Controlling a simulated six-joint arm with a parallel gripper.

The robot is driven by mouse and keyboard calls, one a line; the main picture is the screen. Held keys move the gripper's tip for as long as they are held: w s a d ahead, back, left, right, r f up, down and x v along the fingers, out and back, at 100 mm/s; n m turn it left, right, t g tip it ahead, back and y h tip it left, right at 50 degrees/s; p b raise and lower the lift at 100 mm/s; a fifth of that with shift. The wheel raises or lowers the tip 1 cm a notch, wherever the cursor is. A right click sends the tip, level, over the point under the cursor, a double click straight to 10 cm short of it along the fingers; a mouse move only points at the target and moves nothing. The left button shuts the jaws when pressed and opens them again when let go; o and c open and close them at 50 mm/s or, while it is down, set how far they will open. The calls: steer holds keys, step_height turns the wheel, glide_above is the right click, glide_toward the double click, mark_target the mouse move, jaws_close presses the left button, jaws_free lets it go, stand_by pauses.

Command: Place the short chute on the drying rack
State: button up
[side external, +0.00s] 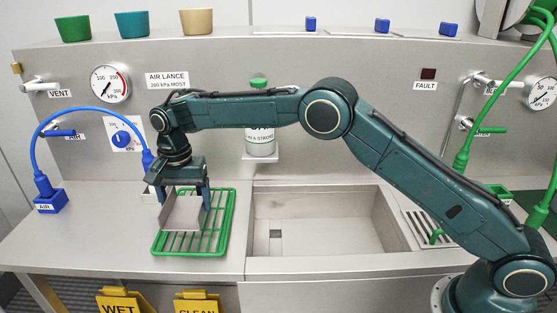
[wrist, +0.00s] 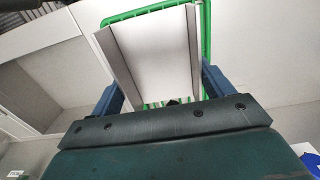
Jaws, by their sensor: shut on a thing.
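The short chute (side external: 181,214) is a pale grey metal channel with raised side walls. My gripper (side external: 182,202) is shut on it, with a blue finger on each side. In the side external view the chute is over the green wire drying rack (side external: 224,230) on the left counter. I cannot tell whether it touches the rack. In the wrist view the chute (wrist: 152,58) lies between my fingers (wrist: 160,90), and parts of the green rack (wrist: 205,35) show around it. My palm hides the chute's near end.
A sink basin (side external: 315,220) is right of the rack. A blue air block (side external: 50,202) with a blue hose stands left. A green-capped bottle (side external: 260,140) sits on a shelf behind. Yellow signs (side external: 123,300) hang below the front edge.

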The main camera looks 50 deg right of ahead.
mark_target(188, 212)
steer(key=shift+f, duration=3.15)
steer(key=shift+f, duration=0.15)
steer(key=o, duration=1.1)
step_height(188, 212, up, 12)
steer(key=shift+f, duration=0.1)
steer(key=shift+r, duration=0.25)
